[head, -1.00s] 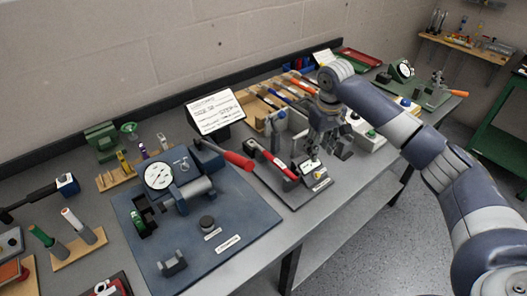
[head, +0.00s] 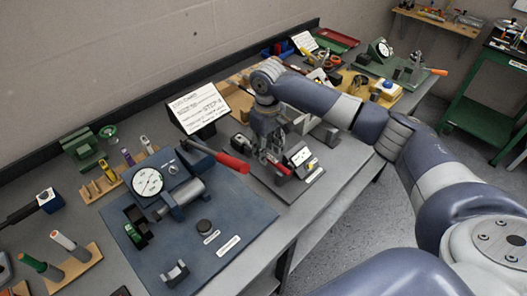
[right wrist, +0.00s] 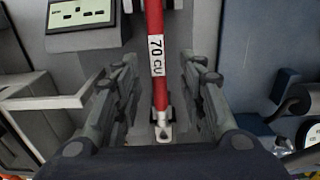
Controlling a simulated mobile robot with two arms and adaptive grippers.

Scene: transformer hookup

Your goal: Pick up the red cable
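The red cable (right wrist: 153,50) is a straight red piece with a white "70 CU" label and a metal lug at its near end. In the right wrist view it runs lengthwise between the two fingers of my right gripper (right wrist: 160,75). The fingers are apart, with a gap on each side of the cable. In the head view my right gripper (head: 274,152) points down over the small grey fixture plate, and only a bit of the red cable (head: 280,168) shows beside it. My left gripper is not in view.
A red-handled lever (head: 232,162) reaches close to the gripper's left from the blue gauge plate (head: 240,212). A white sign (head: 199,107) stands behind. A small meter box (head: 299,156) is just right of the gripper.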

